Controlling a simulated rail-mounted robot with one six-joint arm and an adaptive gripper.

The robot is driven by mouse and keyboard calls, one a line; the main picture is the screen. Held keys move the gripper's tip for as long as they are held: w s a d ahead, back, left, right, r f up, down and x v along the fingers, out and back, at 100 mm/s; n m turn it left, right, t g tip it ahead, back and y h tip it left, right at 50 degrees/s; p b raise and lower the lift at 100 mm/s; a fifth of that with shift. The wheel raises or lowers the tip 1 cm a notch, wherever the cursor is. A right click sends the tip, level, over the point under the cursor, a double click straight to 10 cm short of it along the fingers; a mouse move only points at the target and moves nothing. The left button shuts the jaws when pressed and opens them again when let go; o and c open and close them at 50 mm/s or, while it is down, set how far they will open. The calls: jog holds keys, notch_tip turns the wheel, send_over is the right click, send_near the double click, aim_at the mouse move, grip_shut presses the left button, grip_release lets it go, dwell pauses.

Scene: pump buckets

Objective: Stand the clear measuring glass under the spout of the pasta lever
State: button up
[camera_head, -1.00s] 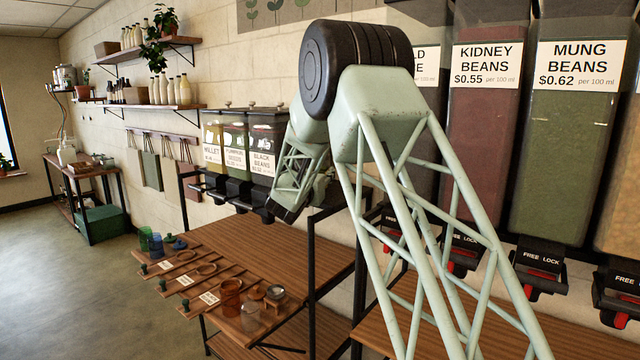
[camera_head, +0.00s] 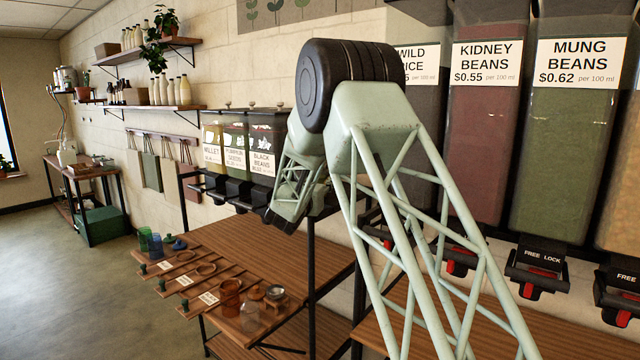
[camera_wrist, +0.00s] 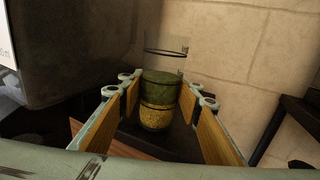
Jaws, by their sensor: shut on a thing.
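A clear glass (camera_wrist: 166,62) stands between the two wooden-faced fingers of my gripper (camera_wrist: 160,90) in the wrist view. It holds a dark green layer over a yellow grainy layer, and its upper part is empty. My gripper is shut on this glass. In the camera_head view my own arm hides the gripper and the held glass. No label in view reads pasta, so I cannot tell which lever is the pasta one.
Dispensers for millet, pumpkin seeds and black beans (camera_head: 262,160) hang at the back. Kidney beans (camera_head: 486,150) and mung beans (camera_head: 568,150) hang at right. Jars, including an amber one (camera_head: 230,297), stand on the wooden shelf (camera_head: 262,250). A dark block (camera_wrist: 75,55) fills the wrist view's left.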

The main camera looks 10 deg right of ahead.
jog(key=shift+f, duration=0.1)
jog(key=o, duration=1.1)
jog(key=shift+r, duration=0.2)
jog(key=p+v, duration=0.1)
jog(key=v, duration=1.1)
jog(key=shift+f, duration=0.1)
